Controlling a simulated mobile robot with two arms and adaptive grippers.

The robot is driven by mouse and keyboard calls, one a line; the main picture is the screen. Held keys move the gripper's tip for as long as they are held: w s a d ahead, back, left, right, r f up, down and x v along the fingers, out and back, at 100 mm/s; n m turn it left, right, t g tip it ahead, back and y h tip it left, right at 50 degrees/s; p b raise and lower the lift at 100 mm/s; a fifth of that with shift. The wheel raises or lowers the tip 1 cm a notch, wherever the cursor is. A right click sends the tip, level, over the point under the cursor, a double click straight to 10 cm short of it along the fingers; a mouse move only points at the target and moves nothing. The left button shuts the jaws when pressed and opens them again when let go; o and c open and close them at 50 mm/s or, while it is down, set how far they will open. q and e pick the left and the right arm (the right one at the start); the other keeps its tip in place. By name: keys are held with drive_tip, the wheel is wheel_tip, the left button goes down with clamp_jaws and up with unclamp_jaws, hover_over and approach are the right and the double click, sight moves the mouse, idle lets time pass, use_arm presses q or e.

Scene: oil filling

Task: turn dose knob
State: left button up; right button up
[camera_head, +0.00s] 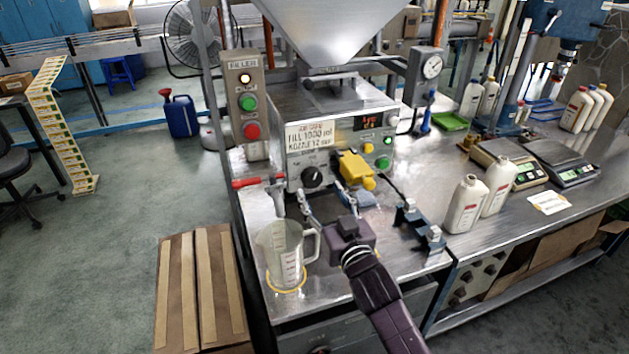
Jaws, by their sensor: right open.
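The dose knob (314,177) is a round black dial with a light pointer mark on the front face of the filler machine (338,125). My right gripper (328,196) is open and empty, its two fingers spread apart, just in front of and a little below the knob. The fingers look apart from the knob, though the exact gap is hard to judge. The display (369,122) above the knob shows lit red digits too small to read. My left gripper is not in view.
A clear measuring jug (284,250) stands on a yellow ring left of my right gripper, under the nozzle (278,198) with its red lever (252,183). A yellow part (356,168) sits right of the knob. White bottles (466,205) stand on the bench at right.

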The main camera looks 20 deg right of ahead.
sight(313, 182)
drive_tip(key=shift+w+a+p, duration=0.1)
drive_tip(key=shift+w+p, duration=0.45)
drive_tip(key=shift+w, duration=2.05)
drive_tip(key=c, duration=1.2)
